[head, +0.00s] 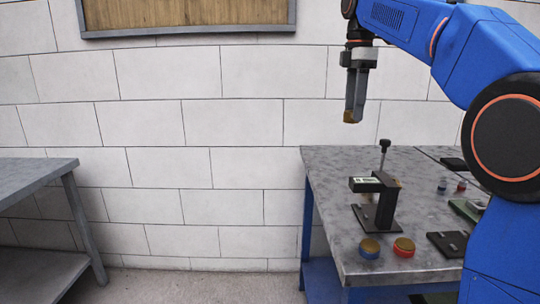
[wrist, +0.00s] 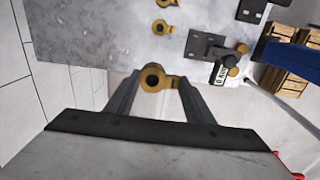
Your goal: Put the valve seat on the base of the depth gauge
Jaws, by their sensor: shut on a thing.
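My gripper (head: 354,108) points down and is shut on the brass valve seat (head: 350,118), high above the table. In the wrist view the valve seat (wrist: 152,78) shows as a brass ring with a dark hole, between the two fingertips. The depth gauge (head: 386,198) stands on the table below and a little right of my gripper. It has a black upright, a small display and a rod with a knob on top. Its dark flat base (head: 366,217) is bare in front. In the wrist view the depth gauge (wrist: 204,45) lies up and right of the held seat.
A blue part (head: 369,249) and a red part (head: 403,247), both with brass tops, stand near the front edge of the grey table (head: 330,175). Dark plates and small parts lie at the right. Another table (head: 30,172) stands at far left, beyond open floor.

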